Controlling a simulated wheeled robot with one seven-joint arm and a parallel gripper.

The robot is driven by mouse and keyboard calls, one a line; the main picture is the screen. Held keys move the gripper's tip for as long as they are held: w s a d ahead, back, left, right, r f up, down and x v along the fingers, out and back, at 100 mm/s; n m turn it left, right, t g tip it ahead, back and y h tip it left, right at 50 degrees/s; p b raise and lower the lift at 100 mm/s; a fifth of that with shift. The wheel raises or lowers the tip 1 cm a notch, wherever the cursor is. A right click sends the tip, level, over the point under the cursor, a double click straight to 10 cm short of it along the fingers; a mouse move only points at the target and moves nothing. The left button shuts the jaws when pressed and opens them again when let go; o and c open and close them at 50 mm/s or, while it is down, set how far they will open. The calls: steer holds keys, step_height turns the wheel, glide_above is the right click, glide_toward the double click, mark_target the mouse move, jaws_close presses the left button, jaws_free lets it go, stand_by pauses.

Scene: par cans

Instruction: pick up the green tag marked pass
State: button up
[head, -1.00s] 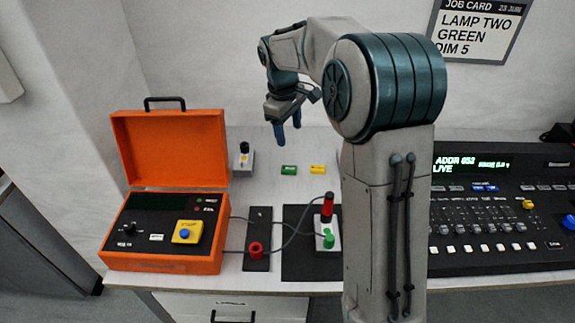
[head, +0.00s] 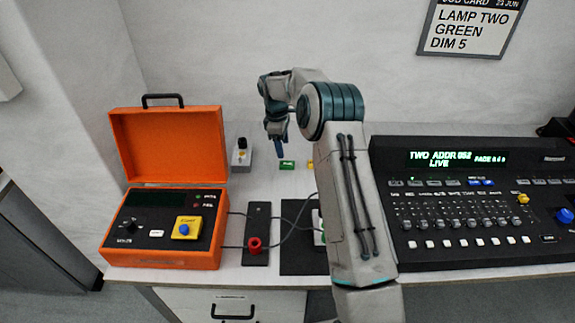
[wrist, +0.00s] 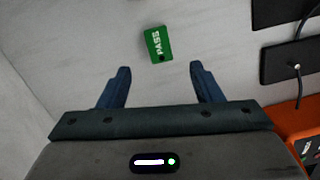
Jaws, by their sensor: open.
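The green tag (wrist: 158,44) marked PASS lies flat on the pale bench top. In the wrist view it is just beyond my fingertips, roughly centred between them. It also shows in the head view (head: 287,165), behind the black mats. My gripper (wrist: 160,72) is open and empty, with its two blue fingers apart on either side of the tag's line. In the head view my gripper (head: 276,152) hangs pointing down, close to the tag. I cannot tell its exact height above the bench.
A yellow tag (head: 310,165) lies right of the green one, partly hidden by my arm. A grey switch box (head: 242,155) stands to the left. The open orange case (head: 165,145) is at left, a black console (head: 470,200) at right. Cables run near the red plug (head: 255,245).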

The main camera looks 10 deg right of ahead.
mark_target(287, 164)
steer(key=f, duration=0.2)
steer(key=f+p, duration=0.1)
steer(key=f, duration=0.2)
steer(key=d+f, duration=0.1)
steer(key=f, duration=0.1)
steer(key=shift+s+d+f, duration=0.1)
steer(key=shift+s+f, duration=0.1)
steer(key=shift+c, duration=0.3)
steer(key=c, duration=1.1)
